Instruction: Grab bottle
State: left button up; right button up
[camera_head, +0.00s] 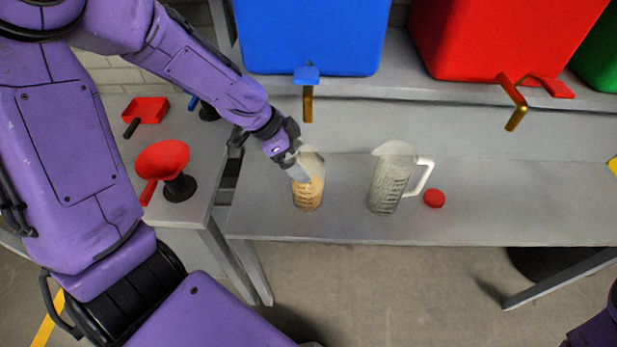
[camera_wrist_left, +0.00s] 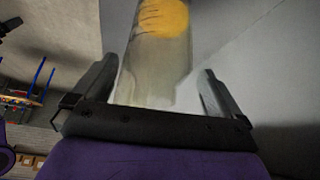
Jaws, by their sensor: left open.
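The bottle (camera_head: 309,193) is a clear container with dark markings and yellowish contents, standing upright on the grey shelf beneath the blue tank. My left gripper (camera_head: 299,172) is at its upper part and hides some of it. In the left wrist view the bottle (camera_wrist_left: 158,62) lies between the two spread fingers of my left gripper (camera_wrist_left: 160,92). Gaps show between the bottle and the fingers, so the gripper is open around it. My right gripper is not in view; only a bit of purple shows at the lower right corner.
A clear pitcher (camera_head: 388,180) with a white handle stands right of the bottle, beside a red cap (camera_head: 433,198). Blue (camera_head: 312,35) and red (camera_head: 500,38) tanks with brass spouts sit above. A side table (camera_head: 190,215) at left holds a red funnel (camera_head: 161,160).

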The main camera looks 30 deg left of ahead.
pick_arm(q)
jog(key=x, duration=0.4)
jog(key=shift+w+d, duration=0.15)
jog(key=shift+d, duration=0.05)
jog(key=c, duration=1.6)
jog(key=shift+r, duration=0.15)
